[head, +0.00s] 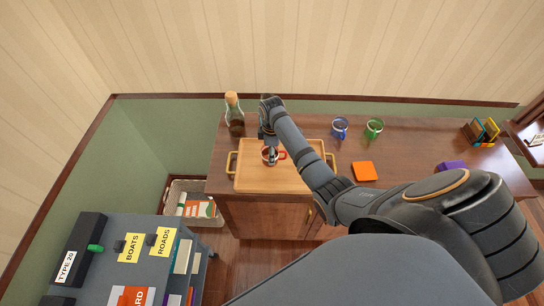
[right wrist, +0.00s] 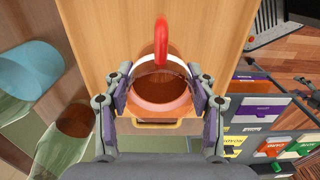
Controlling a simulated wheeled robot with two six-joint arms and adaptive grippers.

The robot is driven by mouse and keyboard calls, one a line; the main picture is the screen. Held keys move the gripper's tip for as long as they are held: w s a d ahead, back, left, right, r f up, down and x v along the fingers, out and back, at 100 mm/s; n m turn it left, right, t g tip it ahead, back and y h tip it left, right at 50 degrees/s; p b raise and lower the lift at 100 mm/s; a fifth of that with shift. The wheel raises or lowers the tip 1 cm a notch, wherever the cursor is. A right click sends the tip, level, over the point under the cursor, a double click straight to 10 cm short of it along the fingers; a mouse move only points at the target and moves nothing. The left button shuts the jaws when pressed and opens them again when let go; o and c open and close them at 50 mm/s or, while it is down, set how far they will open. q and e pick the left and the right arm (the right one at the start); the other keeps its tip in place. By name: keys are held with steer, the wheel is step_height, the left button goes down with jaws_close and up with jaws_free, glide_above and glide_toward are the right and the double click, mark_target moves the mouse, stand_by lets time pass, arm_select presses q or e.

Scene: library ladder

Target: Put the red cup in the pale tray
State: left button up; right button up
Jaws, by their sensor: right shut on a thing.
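The red cup (head: 268,155), with a red handle, is inside the outline of the pale wooden tray (head: 243,180) on the cabinet top. My right gripper (head: 270,148) is shut on the cup from above. The right wrist view shows the fingers (right wrist: 160,92) on both sides of the cup (right wrist: 160,103), with its handle pointing to the top of the picture. The tray surface (right wrist: 105,30) lies below the cup. I cannot tell if the cup touches the tray. My left gripper is not in view.
A corked bottle (head: 235,118) stands just left behind the tray. A blue mug (head: 340,127), a green mug (head: 374,128) and an orange square (head: 363,171) are to the right. A labelled grey unit (head: 135,260) and a basket (head: 192,203) stand at lower left.

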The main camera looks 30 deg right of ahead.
steer(key=shift+w+d+f, duration=0.1)
steer(key=shift+w+f, duration=0.1)
steer(key=shift+f, duration=0.05)
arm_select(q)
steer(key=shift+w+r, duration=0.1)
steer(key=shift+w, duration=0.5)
arm_select(e)
steer(key=shift+f, duration=1.5)
steer(key=shift+f, duration=0.1)
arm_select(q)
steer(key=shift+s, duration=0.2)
arm_select(e)
steer(key=o, duration=1.3)
steer(key=shift+c, duration=0.2)
steer(key=shift+r, duration=0.2)
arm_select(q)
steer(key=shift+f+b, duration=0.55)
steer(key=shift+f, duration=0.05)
arm_select(e)
step_height(320, 180, up, 12)
steer(key=shift+f, duration=0.1)
